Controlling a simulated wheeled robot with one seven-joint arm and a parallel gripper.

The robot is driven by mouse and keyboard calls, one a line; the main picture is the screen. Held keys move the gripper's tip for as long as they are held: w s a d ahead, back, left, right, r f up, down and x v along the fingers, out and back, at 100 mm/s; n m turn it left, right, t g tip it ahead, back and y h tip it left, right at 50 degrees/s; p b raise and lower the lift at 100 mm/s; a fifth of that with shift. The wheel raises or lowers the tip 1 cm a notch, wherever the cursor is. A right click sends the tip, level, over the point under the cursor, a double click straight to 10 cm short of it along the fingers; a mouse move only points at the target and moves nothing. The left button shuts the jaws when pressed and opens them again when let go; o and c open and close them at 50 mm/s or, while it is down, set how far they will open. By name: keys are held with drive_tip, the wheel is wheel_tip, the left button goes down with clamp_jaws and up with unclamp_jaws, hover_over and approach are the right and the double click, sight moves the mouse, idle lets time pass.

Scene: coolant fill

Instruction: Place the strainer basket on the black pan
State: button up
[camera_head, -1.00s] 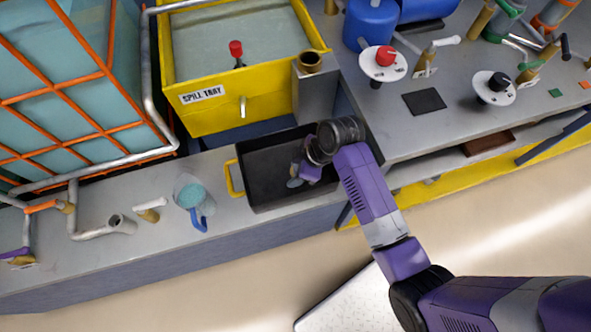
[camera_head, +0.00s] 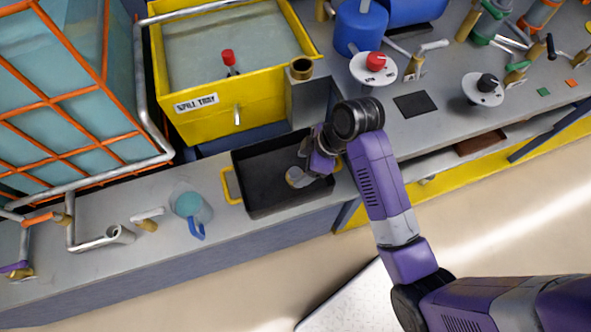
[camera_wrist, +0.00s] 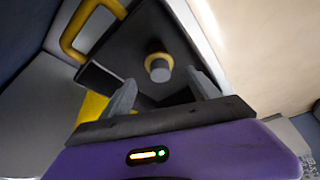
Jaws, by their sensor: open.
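The black pan (camera_head: 262,194) lies on the grey counter, with a yellow handle at its left end. It also fills much of the wrist view (camera_wrist: 128,42). A small grey piece with a brass-coloured ring, which looks like the strainer basket (camera_wrist: 158,70), is over the pan floor. It also shows small in the head view (camera_head: 295,177). My gripper (camera_head: 303,170) is over the right part of the pan. In the wrist view its two grey fingers (camera_wrist: 162,92) are spread apart, with the basket beyond and between their tips. Whether the basket rests flat is unclear.
The yellow spill tray (camera_head: 225,112) stands behind the pan. A clear jug with a blue handle (camera_head: 189,207) stands left of the pan. Red (camera_head: 375,62) and black (camera_head: 487,83) knobs are on the right.

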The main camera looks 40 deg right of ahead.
drive_tip(key=s+a+m+t+h, duration=0.35)
drive_tip(key=s+m+t, duration=0.2)
drive_tip(key=s, duration=0.65)
drive_tip(key=s+r+m+t, duration=0.1)
drive_tip(key=s+r+t, duration=0.2)
drive_tip(key=r, duration=0.6)
drive_tip(key=s+r+m+t, duration=0.2)
drive_tip(key=s+r+t, duration=0.1)
drive_tip(key=s+r, duration=0.5)
drive_tip(key=shift+s+r, duration=0.3)
drive_tip(key=shift+r, duration=0.5)
